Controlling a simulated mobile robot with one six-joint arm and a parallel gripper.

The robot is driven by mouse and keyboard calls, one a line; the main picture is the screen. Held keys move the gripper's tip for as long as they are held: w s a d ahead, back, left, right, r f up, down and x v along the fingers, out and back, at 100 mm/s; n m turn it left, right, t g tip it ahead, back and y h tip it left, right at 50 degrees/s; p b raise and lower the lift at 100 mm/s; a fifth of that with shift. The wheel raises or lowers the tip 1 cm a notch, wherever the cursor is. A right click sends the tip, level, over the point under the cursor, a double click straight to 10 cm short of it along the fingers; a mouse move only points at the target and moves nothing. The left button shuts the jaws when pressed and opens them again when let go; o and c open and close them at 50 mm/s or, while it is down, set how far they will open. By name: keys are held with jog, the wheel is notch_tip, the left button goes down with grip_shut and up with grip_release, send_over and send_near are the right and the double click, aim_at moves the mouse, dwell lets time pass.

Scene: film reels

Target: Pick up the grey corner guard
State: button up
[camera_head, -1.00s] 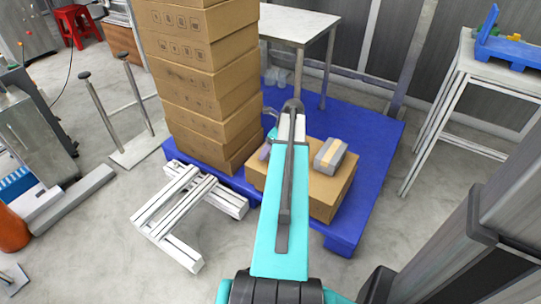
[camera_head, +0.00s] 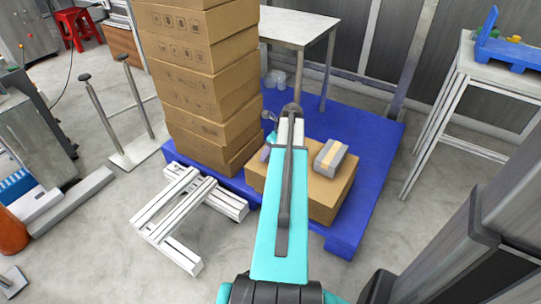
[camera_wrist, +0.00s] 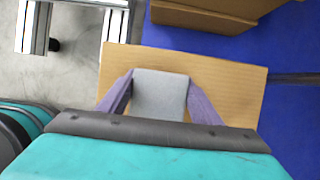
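The grey corner guard (camera_wrist: 160,92) is a flat light-grey piece over the top of the cardboard box (camera_wrist: 245,85) in the wrist view. My gripper (camera_wrist: 160,78) is above the box, with its two purple fingers spread on either side of the guard. The fingertips come close to its side edges; whether they touch is hard to tell. The guard's near end is hidden behind the gripper body. In the head view my arm hides the guard, and only a bit of the gripper (camera_head: 267,153) shows at the box's left side.
A grey block with a tan band (camera_head: 330,158) lies on the box's right part in the head view. A tall carton stack (camera_head: 205,85) stands close on the left. Both stand on a blue pallet (camera_head: 375,150). White aluminium frames (camera_head: 175,215) lie on the floor at left.

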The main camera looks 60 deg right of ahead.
jog(key=shift+r, duration=0.1)
jog(key=shift+r+p, duration=0.35)
jog(key=shift+r, duration=0.25)
jog(key=shift+a+p+v, duration=0.2)
jog(key=shift+p+v, duration=0.4)
jog(key=shift+v, duration=0.65)
jog(key=s+a+p, duration=0.1)
jog(key=s+a, duration=0.1)
jog(key=s, duration=0.2)
jog(key=s+a+r+p, duration=0.1)
jog(key=s+a, duration=0.2)
jog(key=s, duration=0.1)
jog(key=s+a+p, duration=0.1)
jog(key=s+a, duration=0.1)
jog(key=s, duration=0.3)
jog(key=shift+a+r, duration=0.15)
jog(key=shift+a, duration=0.2)
